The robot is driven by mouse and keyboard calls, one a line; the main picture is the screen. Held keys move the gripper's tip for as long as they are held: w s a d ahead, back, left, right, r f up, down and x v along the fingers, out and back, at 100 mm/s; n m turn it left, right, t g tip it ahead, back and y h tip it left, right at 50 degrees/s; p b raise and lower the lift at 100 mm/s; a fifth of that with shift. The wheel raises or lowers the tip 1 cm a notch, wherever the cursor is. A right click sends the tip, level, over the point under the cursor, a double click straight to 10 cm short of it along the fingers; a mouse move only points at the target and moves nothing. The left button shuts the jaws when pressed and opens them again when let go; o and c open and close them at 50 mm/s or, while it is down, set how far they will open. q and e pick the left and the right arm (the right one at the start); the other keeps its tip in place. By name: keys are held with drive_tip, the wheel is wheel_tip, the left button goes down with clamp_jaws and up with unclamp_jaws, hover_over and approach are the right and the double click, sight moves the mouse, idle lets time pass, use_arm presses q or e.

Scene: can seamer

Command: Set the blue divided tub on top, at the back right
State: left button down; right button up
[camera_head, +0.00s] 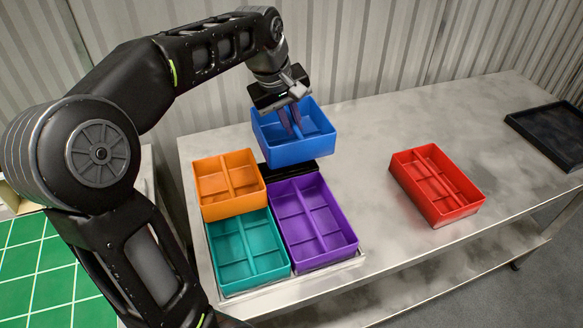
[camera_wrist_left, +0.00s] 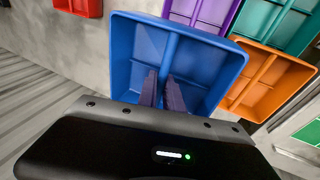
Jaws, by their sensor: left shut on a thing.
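The blue divided tub (camera_head: 294,152) is held by my left gripper (camera_head: 290,122) at the back right of the group of tubs. The fingers are shut on its middle divider, as the left wrist view (camera_wrist_left: 165,95) also shows. The blue tub (camera_wrist_left: 225,68) looks roughly level and raised above a dark surface (camera_head: 290,171) partly seen beneath it. An orange tub (camera_head: 228,205) is to its left, a purple tub (camera_head: 312,240) in front, and a teal tub (camera_head: 247,277) at front left. How far the blue tub is above what lies below cannot be told. My right gripper is not in view.
A red divided tub (camera_head: 437,208) sits apart on the grey metal table (camera_head: 370,135). A black tray (camera_head: 553,128) lies at the far right. A corrugated wall (camera_head: 380,45) runs behind the table. The table between wall and red tub is clear.

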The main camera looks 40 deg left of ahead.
sight(291, 140)
use_arm(q)
drive_tip(key=shift+f, duration=2.8)
wheel_tip(291, 140, down, 4)
drive_tip(key=shift+r+p, duration=0.1)
drive_tip(key=shift+p, duration=0.2)
drive_tip(key=shift+f+b, duration=0.5)
drive_tip(key=shift+f, duration=0.1)
drive_tip(key=c, duration=1.5)
unclamp_jaws()
